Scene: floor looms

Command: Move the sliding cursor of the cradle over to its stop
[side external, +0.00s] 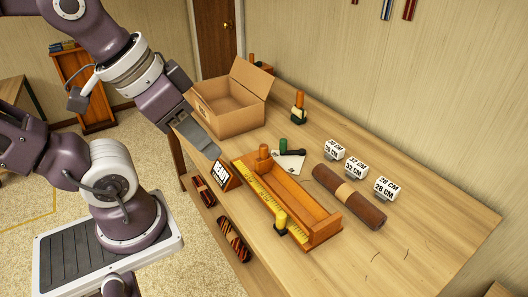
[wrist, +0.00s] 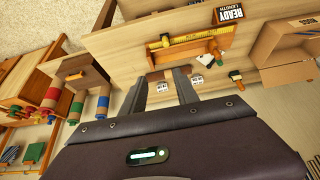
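The cradle (side external: 322,233) is a long orange wooden trough on the table with a yellow measuring scale along its near side. A yellow knob on a dark base, seemingly the sliding cursor (side external: 281,221), sits at the scale towards the cradle's near right end. The cradle also shows in the wrist view (wrist: 190,50), ahead of my fingers. My gripper (wrist: 164,78) is open and empty, apart from the cradle. In the side view my gripper (side external: 207,143) is beside the cardboard box.
A cardboard box (side external: 232,117) stands behind the cradle. A READY sign (side external: 222,174) is left of it. A brown roll (side external: 348,196) and several centimetre labels (side external: 357,167) lie to the right. The table's right end is clear.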

